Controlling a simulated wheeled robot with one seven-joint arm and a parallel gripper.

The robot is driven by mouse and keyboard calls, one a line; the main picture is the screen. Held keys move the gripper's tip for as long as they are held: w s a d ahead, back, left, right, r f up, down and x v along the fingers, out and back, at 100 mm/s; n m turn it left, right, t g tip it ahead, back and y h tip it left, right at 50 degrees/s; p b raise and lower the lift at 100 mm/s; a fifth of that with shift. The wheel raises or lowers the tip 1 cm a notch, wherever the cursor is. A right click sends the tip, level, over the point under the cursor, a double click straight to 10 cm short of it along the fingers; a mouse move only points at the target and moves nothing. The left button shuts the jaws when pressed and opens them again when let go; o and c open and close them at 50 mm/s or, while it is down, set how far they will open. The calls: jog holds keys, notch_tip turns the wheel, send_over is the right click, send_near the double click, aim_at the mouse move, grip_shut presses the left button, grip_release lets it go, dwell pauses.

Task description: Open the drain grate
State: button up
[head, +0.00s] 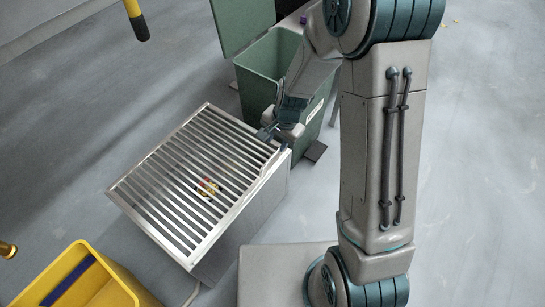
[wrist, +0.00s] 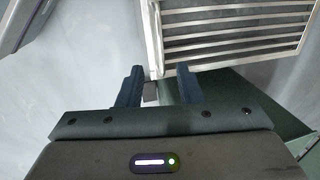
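The drain grate (head: 185,165) is a metal frame with parallel bars, lying over the top of a boxy metal basin (head: 245,225). Small red, yellow and white bits (head: 207,187) show through its bars. My gripper (head: 272,134) is at the grate's far right corner. In the wrist view my gripper (wrist: 160,86) has its two dark fingers apart, and the grate's corner (wrist: 155,62) is just beyond and between the fingertips. A small grey tab (wrist: 150,93) shows between the fingers. I cannot tell whether a finger touches the frame.
A green bin (head: 268,75) with its lid raised stands behind the basin, close to my gripper. A yellow container (head: 120,285) with a blue strip is at the front left.

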aim_at(271, 157)
jog(key=f+b, duration=0.1)
jog(key=f, duration=0.2)
jog(key=a+f+b, duration=0.1)
jog(key=f, duration=0.2)
jog(key=w+f+b, duration=0.1)
jog(key=f, duration=0.2)
jog(key=shift+a, duration=0.2)
jog(key=shift+r, duration=0.1)
grip_shut()
